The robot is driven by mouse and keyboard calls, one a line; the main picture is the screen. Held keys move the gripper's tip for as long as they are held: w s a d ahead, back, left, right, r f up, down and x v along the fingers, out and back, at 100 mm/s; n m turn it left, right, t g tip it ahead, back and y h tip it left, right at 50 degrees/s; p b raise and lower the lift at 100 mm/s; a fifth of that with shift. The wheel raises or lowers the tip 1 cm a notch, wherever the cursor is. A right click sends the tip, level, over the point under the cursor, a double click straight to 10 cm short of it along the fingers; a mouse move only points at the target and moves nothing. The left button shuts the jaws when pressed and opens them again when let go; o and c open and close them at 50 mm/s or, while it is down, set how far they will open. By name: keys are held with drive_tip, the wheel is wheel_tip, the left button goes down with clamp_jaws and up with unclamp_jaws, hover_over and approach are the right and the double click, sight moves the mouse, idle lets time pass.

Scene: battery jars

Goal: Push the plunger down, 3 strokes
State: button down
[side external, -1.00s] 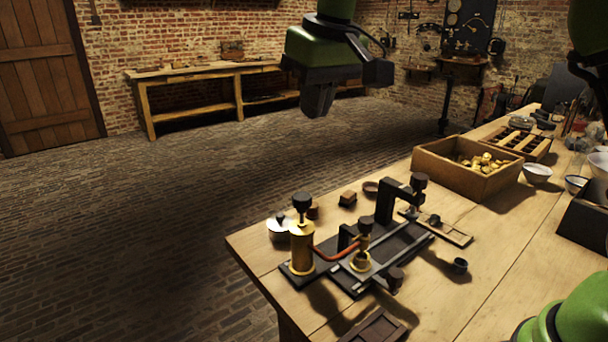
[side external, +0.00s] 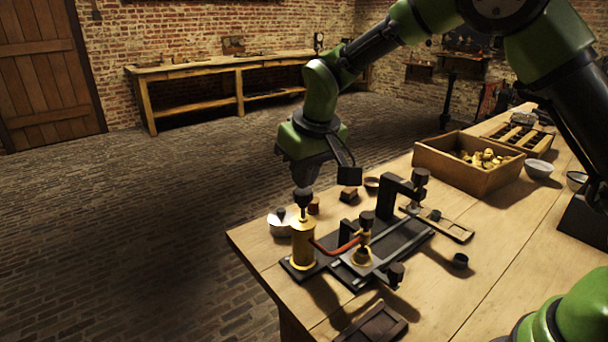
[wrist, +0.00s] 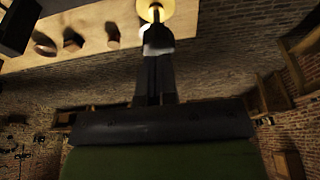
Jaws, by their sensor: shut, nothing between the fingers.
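The plunger is a dark round knob (side external: 303,199) on a short rod, standing up from a brass cylinder (side external: 303,243) at the near left corner of the bench. The knob is raised above the cylinder top. My gripper (side external: 304,187) points down with its fingers shut, directly above the knob. The fingertips and knob overlap in the side view, so I cannot tell whether they touch. In the wrist view my shut fingers (wrist: 156,50) reach toward the brass cylinder (wrist: 155,10), and the knob is not clearly seen.
The cylinder stands on a dark base plate with a red pipe (side external: 336,247) and a black bracket (side external: 393,198). A lidded metal pot (side external: 280,225) stands close behind the cylinder. A wooden box (side external: 466,170) of brass pieces is farther back. Open floor lies left of the bench.

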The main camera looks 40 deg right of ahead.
drive_tip(key=shift+f, duration=0.3)
drive_tip(key=shift+f, duration=1.25)
drive_tip(key=w+v, duration=0.1)
drive_tip(key=v, duration=1.3)
drive_tip(key=shift+r, duration=0.25)
drive_tip(key=shift+w, duration=0.15)
wheel_tip(320, 180, up, 2)
drive_tip(key=shift+r, duration=0.2)
